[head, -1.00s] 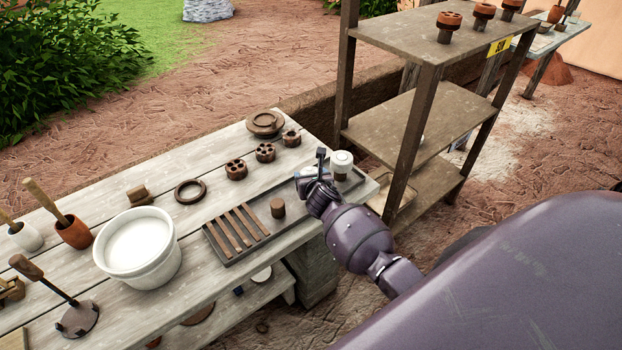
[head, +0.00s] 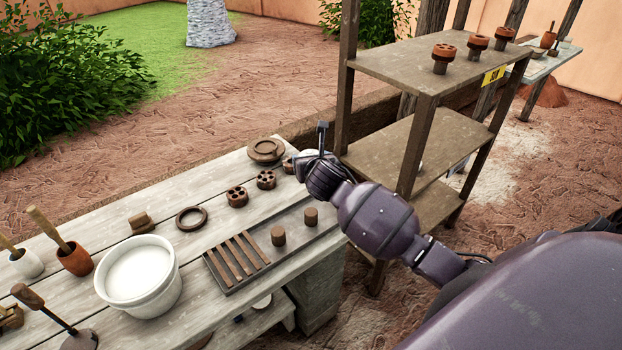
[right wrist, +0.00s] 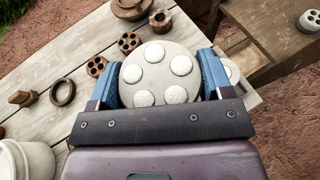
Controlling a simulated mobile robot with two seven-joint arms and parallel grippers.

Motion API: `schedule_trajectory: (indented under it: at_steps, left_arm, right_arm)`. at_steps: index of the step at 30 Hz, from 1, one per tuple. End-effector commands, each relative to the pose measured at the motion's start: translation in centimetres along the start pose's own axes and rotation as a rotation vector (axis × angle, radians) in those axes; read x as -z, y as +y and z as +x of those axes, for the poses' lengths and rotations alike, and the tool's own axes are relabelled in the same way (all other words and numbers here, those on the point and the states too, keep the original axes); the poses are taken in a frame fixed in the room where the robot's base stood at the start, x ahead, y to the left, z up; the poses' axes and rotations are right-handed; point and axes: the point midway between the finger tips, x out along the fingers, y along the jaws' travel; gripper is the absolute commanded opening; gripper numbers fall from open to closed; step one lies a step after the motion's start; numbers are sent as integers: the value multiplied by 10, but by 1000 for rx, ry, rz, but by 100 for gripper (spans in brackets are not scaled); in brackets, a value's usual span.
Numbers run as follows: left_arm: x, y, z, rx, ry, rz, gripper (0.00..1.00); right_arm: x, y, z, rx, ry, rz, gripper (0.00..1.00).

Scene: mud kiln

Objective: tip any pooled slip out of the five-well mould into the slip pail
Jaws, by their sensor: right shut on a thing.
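The five-well mould (right wrist: 158,78) is a pale round disc with white filling in its five wells, seen face-on in the right wrist view. My right gripper (right wrist: 165,82) is shut on it, with a blue finger at each side. In the head view my right gripper (head: 316,160) is above the far right end of the table, and the mould is mostly hidden behind it. The white pail (head: 138,280), full of pale slip, stands at the left of the table, well away from the gripper. My left gripper is not in view.
A dark tray (head: 226,285) holds slats and two brown pegs (head: 278,236). Brown holed moulds (head: 237,197) and a ring (head: 191,218) lie on the table between gripper and pail. A wooden shelf (head: 415,85) stands close to the right.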

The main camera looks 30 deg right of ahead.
Motion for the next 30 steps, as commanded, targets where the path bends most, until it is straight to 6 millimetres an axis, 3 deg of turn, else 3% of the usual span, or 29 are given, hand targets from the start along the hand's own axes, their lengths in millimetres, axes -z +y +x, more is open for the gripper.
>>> schedule_trajectory:
  at_steps: [3,9,30]
  left_arm:
    - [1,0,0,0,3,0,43]
    - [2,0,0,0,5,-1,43]
    - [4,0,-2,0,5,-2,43]
  right_arm:
    - [-18,0,-7,-1,-4,-1,52]
    - [-33,0,-13,0,-3,-1,52]
    - [-66,0,-27,0,-3,0,52]
